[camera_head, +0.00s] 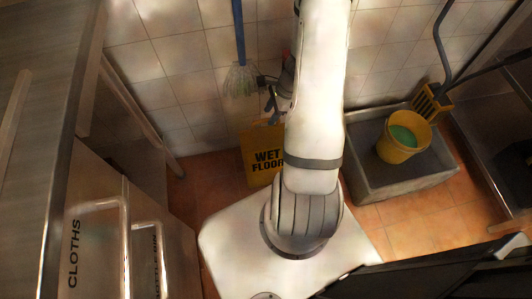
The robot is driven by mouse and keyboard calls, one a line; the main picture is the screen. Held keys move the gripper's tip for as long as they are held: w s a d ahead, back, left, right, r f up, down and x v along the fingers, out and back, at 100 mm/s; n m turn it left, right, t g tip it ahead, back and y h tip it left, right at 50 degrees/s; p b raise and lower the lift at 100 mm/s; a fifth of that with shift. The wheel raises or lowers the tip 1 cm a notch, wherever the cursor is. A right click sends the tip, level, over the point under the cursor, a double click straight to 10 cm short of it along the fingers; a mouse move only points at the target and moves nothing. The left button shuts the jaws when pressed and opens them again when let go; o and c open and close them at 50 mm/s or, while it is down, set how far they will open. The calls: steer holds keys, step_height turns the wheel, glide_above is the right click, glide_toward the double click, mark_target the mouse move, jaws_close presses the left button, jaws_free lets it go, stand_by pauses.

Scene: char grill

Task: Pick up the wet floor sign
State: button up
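The wet floor sign (256,142) is yellow with black lettering. It stands on the tiled floor in front of the white tiled wall, and my white arm hides its right part. My gripper (268,96) is dark and shows only partly at the left edge of my arm, close to the sign's top edge. The arm covers much of it. I cannot tell whether the fingers are open or shut, or whether they touch the sign.
A mop with a blue handle (239,30) hangs just left of my gripper. A grey basin (367,155) stands at the right, holding a yellow bucket (397,150). A bin labelled CLOTHS (90,245) and a metal counter (40,110) stand left.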

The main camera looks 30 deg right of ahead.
mark_target(267, 119)
steer(key=b+x, duration=0.2)
steer(key=x, duration=0.3)
steer(key=shift+w+d+f, duration=0.15)
steer(key=shift+w+f, duration=0.05)
steer(key=shift+f, duration=0.1)
jaws_close()
steer(key=shift+r, duration=0.1)
stand_by(1.0)
